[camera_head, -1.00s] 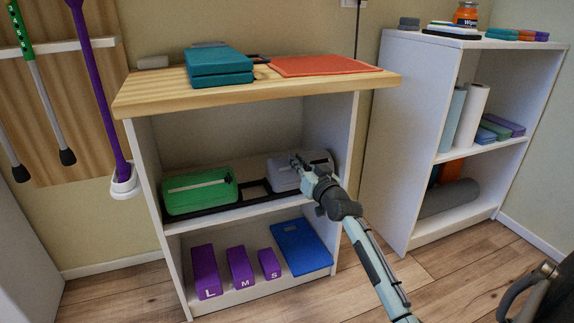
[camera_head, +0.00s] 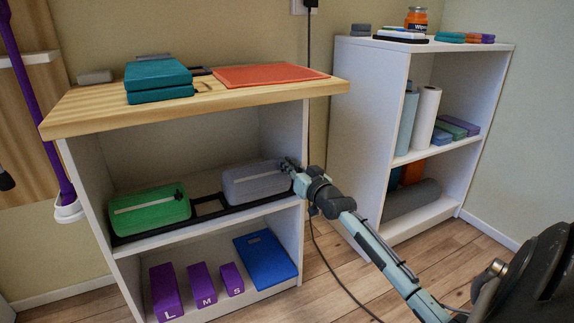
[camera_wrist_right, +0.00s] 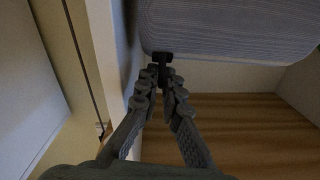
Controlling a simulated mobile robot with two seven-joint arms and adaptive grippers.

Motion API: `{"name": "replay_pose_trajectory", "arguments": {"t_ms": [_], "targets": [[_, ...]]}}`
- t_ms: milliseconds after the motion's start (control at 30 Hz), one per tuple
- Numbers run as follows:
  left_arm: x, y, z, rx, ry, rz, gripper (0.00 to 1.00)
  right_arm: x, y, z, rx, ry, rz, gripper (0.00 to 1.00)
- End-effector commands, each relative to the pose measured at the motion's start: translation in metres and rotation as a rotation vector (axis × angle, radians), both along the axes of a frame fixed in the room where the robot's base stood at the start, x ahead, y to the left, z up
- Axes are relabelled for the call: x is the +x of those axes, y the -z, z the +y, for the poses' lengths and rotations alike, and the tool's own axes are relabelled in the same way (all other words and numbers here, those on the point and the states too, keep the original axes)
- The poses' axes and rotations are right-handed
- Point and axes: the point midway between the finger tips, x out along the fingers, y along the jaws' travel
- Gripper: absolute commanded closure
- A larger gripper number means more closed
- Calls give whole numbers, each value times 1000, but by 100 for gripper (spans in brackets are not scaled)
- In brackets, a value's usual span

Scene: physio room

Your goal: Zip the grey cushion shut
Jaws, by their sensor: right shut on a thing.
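The grey cushion (camera_head: 245,187) lies at the right of the upper shelf, in a black rack (camera_head: 210,207). My right gripper (camera_head: 287,164) is at the cushion's right end, by the shelf's side wall. In the right wrist view, the gripper (camera_wrist_right: 163,72) is shut on a small dark zip pull (camera_wrist_right: 162,57) at the edge of the grey cushion (camera_wrist_right: 230,28). I cannot make out in these views whether the zip's teeth are joined. My left gripper is not in view.
A green cushion (camera_head: 150,212) lies to the left in the same rack. Purple blocks (camera_head: 165,290) and a blue board (camera_head: 265,258) are on the shelf below. The wooden top (camera_head: 90,108) overhangs, and a white side wall (camera_head: 290,135) stands close to my right gripper.

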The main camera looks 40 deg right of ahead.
Motion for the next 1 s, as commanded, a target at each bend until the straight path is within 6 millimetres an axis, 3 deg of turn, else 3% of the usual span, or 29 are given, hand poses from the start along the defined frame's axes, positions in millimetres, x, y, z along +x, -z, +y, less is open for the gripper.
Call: {"name": "replay_pose_trajectory", "arguments": {"t_ms": [200, 567, 1000], "targets": [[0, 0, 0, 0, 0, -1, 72, 0, 2, 1, 2, -2, 2, 73], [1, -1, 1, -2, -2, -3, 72, -7, 2, 3, 2, -2, 3, 73], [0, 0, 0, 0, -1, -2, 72, -91, 3, 19, 2, -2, 5, 73]]}}
